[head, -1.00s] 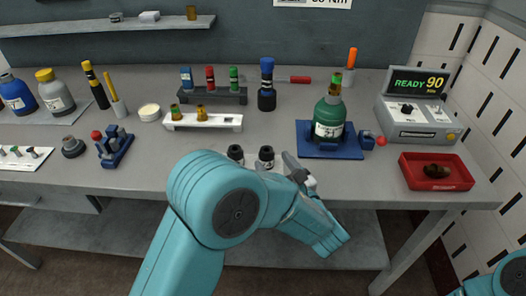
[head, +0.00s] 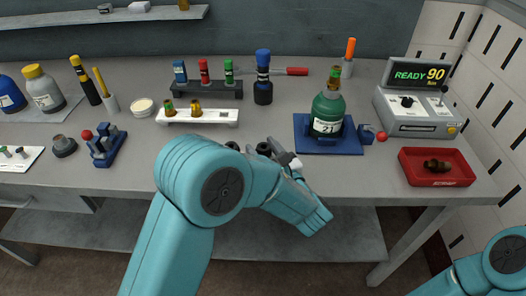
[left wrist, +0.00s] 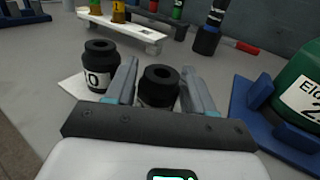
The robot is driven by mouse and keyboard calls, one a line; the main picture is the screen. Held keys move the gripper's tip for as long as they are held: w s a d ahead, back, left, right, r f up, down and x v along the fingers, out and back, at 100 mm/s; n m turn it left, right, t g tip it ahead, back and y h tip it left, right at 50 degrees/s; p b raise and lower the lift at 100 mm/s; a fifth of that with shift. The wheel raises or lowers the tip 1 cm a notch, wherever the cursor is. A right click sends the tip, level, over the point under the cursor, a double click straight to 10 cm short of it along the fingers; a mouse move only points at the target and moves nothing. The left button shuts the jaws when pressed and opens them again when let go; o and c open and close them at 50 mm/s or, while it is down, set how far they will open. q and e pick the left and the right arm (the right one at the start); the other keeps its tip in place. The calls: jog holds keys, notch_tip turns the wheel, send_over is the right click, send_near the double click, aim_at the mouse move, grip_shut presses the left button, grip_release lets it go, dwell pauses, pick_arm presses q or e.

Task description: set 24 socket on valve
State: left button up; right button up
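A green cylinder (head: 327,112) with a brass and green valve top stands on a blue base (head: 354,146), right of my left gripper (head: 277,151). Two black sockets stand near the table's front, partly hidden by my left arm in the head view. In the left wrist view one black socket (left wrist: 158,80) stands between the spread fingers of my left gripper (left wrist: 163,78); its label is hidden. The other socket (left wrist: 100,62), labelled with what looks like 10, stands left of the fingers. My right gripper is out of view; only part of that arm shows.
A white rack (head: 216,117) and a dark rack (head: 207,91) with coloured pieces stand behind the sockets. A red tray (head: 437,181) and a console (head: 417,127) reading READY 90 are at the right. The table between sockets and blue base is clear.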

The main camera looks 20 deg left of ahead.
pick_arm(q)
jog(key=shift+s, duration=0.1)
jog(key=c, duration=0.7)
